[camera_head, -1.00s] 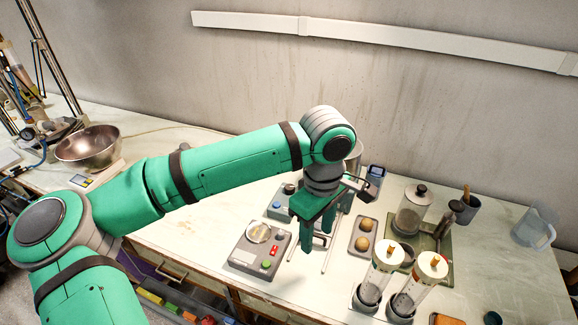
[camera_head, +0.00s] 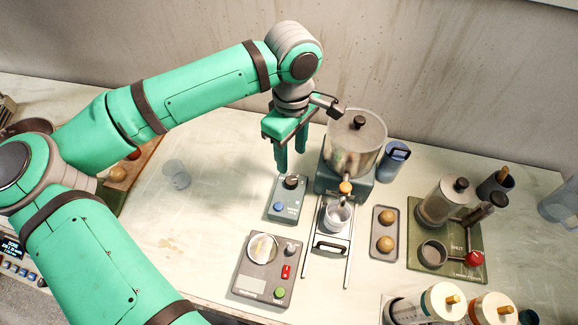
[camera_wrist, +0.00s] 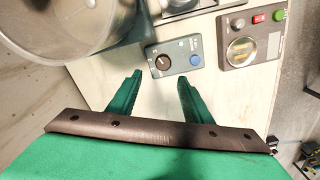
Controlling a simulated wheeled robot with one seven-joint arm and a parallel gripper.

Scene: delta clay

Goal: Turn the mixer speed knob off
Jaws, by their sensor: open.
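The mixer control box (camera_head: 279,207) is a small blue-grey box on the bench, with a dark round knob (camera_head: 291,182) at its back and a blue button (camera_head: 278,206) nearer the front. In the wrist view the knob (camera_wrist: 162,62) shows a pale pointer mark and lies just beyond the fingertips, between their lines. My gripper (camera_head: 291,163) is open and empty, pointing down above and behind the box. In the wrist view its two green fingers (camera_wrist: 160,78) are spread apart, not touching the knob. The metal mixer pot (camera_head: 356,140) stands right of my gripper.
A grey box (camera_head: 248,285) with a round dial, red switch and green button stands in front. A cup (camera_head: 337,216) sits on a rail frame under the pot's spout. Left of the control box the bench (camera_head: 205,225) is mostly clear.

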